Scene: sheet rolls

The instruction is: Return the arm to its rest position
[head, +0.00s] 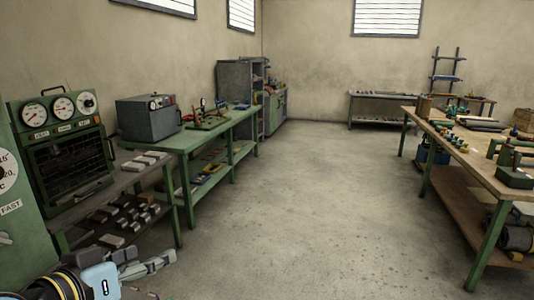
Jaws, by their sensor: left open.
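My left gripper (152,260) shows at the bottom left of the head view. Its grey fingers are apart, pointing right, with nothing between them. A pale blue and black wrist part of my left arm (100,281) is behind the fingers. The gripper appears in front of the concrete floor, below the low shelf of the dark bench. It looks clear of the furniture, though its exact distance is hard to tell. My right gripper is not in view.
A green machine (18,205) and a gauge-fronted oven (70,160) stand at left. A green workbench (190,140) runs along the left wall. A wood-topped table (485,172) with tools is at right. The floor (300,200) between them is open.

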